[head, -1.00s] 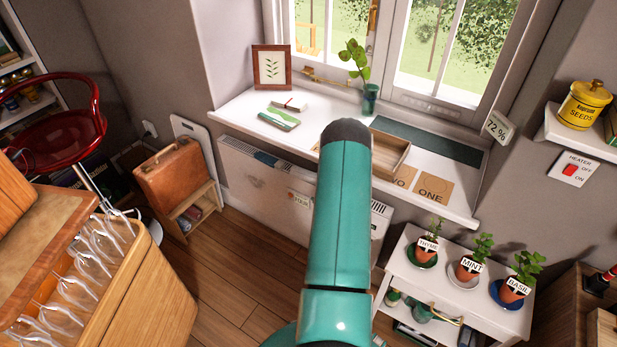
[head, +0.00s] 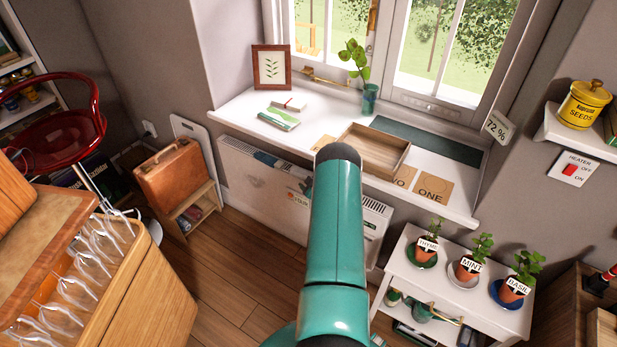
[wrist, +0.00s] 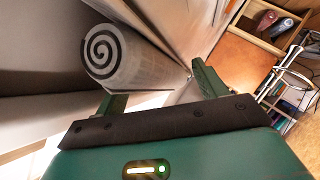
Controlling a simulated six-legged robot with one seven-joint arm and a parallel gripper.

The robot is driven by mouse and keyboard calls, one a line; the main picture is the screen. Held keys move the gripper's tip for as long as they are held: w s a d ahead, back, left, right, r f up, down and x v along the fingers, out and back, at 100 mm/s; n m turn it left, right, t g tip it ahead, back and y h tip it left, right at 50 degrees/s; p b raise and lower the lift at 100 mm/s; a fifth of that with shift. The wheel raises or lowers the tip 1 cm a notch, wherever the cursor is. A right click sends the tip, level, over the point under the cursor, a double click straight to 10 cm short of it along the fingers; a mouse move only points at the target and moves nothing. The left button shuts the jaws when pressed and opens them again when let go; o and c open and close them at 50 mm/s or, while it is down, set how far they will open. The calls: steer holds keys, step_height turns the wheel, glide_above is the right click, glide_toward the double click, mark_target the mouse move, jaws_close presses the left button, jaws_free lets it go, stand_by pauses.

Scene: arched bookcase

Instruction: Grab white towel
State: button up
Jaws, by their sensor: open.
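In the wrist view, my gripper (wrist: 155,86) is open, with one dark green finger at each side and nothing held between them. A pale roll (wrist: 130,62) with a dark spiral on its round end lies just beyond the left finger and the gap. It may be the white towel, but I cannot tell for sure. I cannot tell whether a finger touches it. In the head view, my teal arm hides my gripper, and I see no clear towel there.
A white radiator (head: 262,185) stands under the white windowsill (head: 235,112), which bears a wooden tray (head: 375,150). A brown suitcase (head: 172,172) stands at left on a low shelf. A white side table (head: 440,284) with potted herbs is at right.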

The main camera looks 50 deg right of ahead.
steer(key=shift+c, duration=0.4)
steer(key=c, duration=1)
